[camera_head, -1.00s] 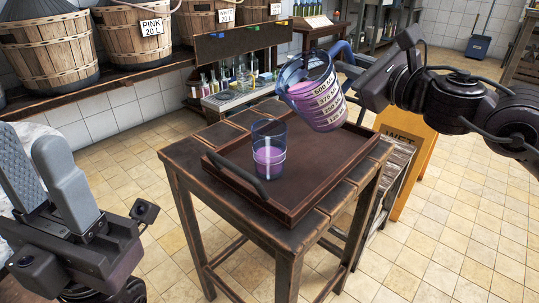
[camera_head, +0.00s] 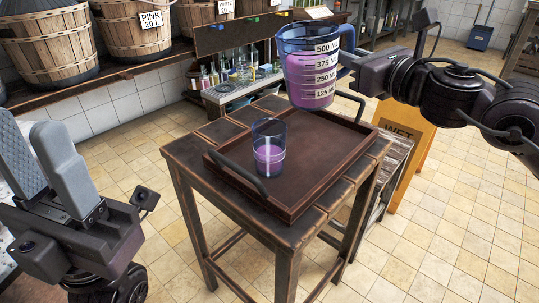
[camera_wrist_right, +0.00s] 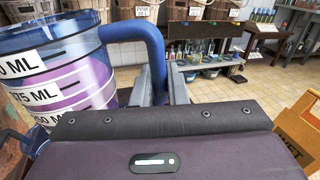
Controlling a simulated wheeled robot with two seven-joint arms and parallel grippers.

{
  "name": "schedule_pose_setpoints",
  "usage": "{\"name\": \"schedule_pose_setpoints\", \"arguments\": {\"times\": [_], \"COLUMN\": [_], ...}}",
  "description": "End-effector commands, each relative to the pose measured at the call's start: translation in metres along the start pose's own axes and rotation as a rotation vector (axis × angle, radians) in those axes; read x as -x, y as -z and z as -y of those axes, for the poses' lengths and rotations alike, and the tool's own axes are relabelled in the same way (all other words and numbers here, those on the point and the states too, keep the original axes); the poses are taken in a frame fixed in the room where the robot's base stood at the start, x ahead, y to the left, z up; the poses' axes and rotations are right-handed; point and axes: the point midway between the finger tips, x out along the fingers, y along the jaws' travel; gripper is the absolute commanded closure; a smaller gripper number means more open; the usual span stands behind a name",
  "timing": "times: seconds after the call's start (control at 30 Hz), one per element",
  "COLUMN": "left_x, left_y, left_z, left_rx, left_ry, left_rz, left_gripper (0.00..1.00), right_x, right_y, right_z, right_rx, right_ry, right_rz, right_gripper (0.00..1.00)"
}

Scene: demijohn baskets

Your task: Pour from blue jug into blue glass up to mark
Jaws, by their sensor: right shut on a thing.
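The blue jug (camera_head: 305,75) is see-through, has white volume labels and holds pink-purple liquid up to around the 375 ML label. It is near upright in the air, above the tray's far side, and also shows in the right wrist view (camera_wrist_right: 75,75). My right gripper (camera_head: 352,63) is shut on its blue handle (camera_wrist_right: 150,45). The blue glass (camera_head: 268,135) stands upright on the tray, apart from the jug, with pink-purple liquid in its lower part. Its mark is too small to read against the liquid. My left gripper (camera_head: 42,165) is open and empty at the left.
The brown tray (camera_head: 310,165) has raised rims and dark handles, and lies on a wooden table (camera_head: 190,150). A yellow WET sign (camera_head: 410,150) stands right of the table. Baskets (camera_head: 135,30) line a shelf behind. Bottles (camera_head: 235,72) stand on a low bench.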

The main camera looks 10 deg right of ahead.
Motion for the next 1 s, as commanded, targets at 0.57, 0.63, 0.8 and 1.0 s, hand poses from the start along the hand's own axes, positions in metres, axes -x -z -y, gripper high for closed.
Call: {"name": "schedule_pose_setpoints", "arguments": {"times": [0.57, 0.63, 0.8, 1.0], "left_x": [0.009, 0.008, 0.007, 0.007], "left_y": [0.0, 0.0, 0.0, 0.0], "left_z": [-0.001, -0.001, -0.001, -0.001], "left_rx": [0.001, 0.001, 0.001, 0.0], "left_ry": [0.0, 0.0, 0.0, 0.001], "left_rz": [0.0, 0.0, -0.001, -0.001], "left_gripper": [0.64, 0.64, 0.64, 0.64], "right_x": [0.004, 0.008, 0.02, 0.034], "right_y": [0.009, 0.005, -0.003, -0.014], "right_z": [-0.009, -0.011, -0.017, -0.023], "right_rx": [-0.133, -0.132, -0.13, -0.131], "right_ry": [0.001, 0.002, 0.002, 0.001], "right_rz": [0.007, 0.008, 0.007, 0.008], "right_gripper": [1.0, 1.0, 1.0, 1.0]}}
